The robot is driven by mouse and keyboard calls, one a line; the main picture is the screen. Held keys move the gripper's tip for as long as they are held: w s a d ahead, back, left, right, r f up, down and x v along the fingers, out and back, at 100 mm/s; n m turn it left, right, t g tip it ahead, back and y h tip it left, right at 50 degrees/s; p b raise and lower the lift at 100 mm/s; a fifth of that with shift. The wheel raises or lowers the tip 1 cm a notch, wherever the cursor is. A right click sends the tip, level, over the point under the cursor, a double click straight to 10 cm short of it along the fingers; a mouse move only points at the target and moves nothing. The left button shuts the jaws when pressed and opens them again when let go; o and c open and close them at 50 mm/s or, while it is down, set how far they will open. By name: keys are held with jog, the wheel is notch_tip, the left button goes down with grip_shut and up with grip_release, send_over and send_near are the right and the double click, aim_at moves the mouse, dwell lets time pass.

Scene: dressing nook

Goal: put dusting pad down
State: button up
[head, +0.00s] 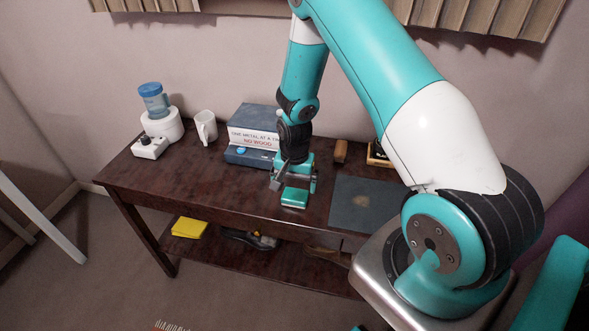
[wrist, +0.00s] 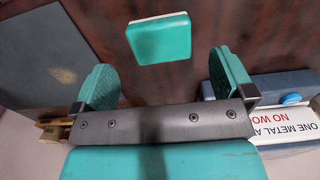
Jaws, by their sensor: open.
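The dusting pad (head: 295,197) is a small teal block with a pale edge, lying on the dark wooden table near its front edge. In the wrist view the pad (wrist: 160,38) shows whole on the wood, past the fingertips and between their lines, with nothing gripping it. My gripper (head: 294,181) points down just above and behind the pad in the head view. In the wrist view my gripper (wrist: 165,75) has its two teal fingers wide apart with an empty gap between them.
A dark mat (head: 350,212) with a pale smudge lies right of the pad. A wooden block (head: 340,150) is behind right. Table is clear left of the pad.

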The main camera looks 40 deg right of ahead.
aim_at(294, 196)
jog(key=s+a+r+n+y, duration=0.1)
jog(key=s+a+r+n, duration=0.25)
jog(key=a+r, duration=0.55)
jog(key=s+a+r+n+y, duration=0.1)
jog(key=s+a+r+n, duration=0.3)
jog(key=r, duration=0.9)
jog(key=s+a+r+n+y, duration=0.1)
jog(key=s+a+r+n, duration=0.3)
jog(key=s, duration=0.3)
jog(key=s+a+r+n+y, duration=0.1)
jog(key=s+a+r+n, duration=0.3)
jog(key=s+a+n, duration=0.1)
jog(key=shift+s+r+n+b, duration=0.3)
jog(key=shift+s+n, duration=0.25)
jog(key=shift+s, duration=0.65)
jog(key=shift+r, duration=0.25)
